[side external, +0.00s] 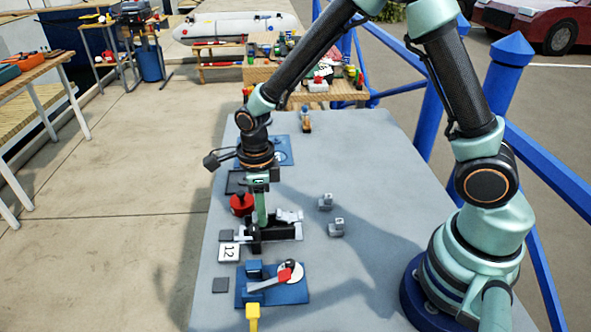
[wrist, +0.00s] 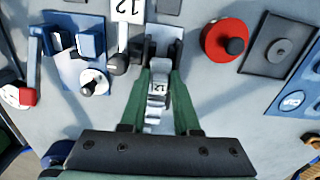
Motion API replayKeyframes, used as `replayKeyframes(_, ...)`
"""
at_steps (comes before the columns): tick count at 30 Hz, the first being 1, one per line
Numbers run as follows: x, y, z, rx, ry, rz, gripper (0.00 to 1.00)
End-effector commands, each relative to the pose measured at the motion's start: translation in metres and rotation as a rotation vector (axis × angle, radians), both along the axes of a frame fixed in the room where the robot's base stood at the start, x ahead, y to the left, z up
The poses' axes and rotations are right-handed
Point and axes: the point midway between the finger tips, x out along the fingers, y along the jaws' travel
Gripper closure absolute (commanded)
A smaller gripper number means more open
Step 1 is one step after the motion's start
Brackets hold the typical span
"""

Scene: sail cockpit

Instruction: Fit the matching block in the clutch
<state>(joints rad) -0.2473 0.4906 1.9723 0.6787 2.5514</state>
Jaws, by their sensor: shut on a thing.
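I cannot tell whether the block is seated. A white card reading "12" (side external: 229,252) lies beside the clutch. Two other grey labelled blocks (side external: 325,202) (side external: 336,228) stand apart on the table.
A blue fixture with a lever and red knob (side external: 285,276) is on one side of the clutch. A round red piece with a black knob (wrist: 229,41) is close on the other side. Another blue plate (side external: 281,150) lies farther back. The grey table (side external: 375,265) is clear toward my base.

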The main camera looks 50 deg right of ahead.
Motion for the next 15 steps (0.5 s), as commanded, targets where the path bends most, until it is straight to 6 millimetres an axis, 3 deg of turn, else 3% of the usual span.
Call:
replayKeyframes(8,0.0000,0.0000,-0.0066,0.000,0.000,0.000,1.00)
replayKeyframes(9,0.0002,0.0001,-0.0067,0.000,0.000,0.000,0.62)
replayKeyframes(11,0.0003,0.0000,-0.0065,0.001,-0.001,0.000,0.40)
replayKeyframes(12,0.0002,0.0001,-0.0065,0.000,0.000,0.000,0.35)
replayKeyframes(15,0.0001,0.0000,-0.0065,0.000,0.000,0.000,0.35)
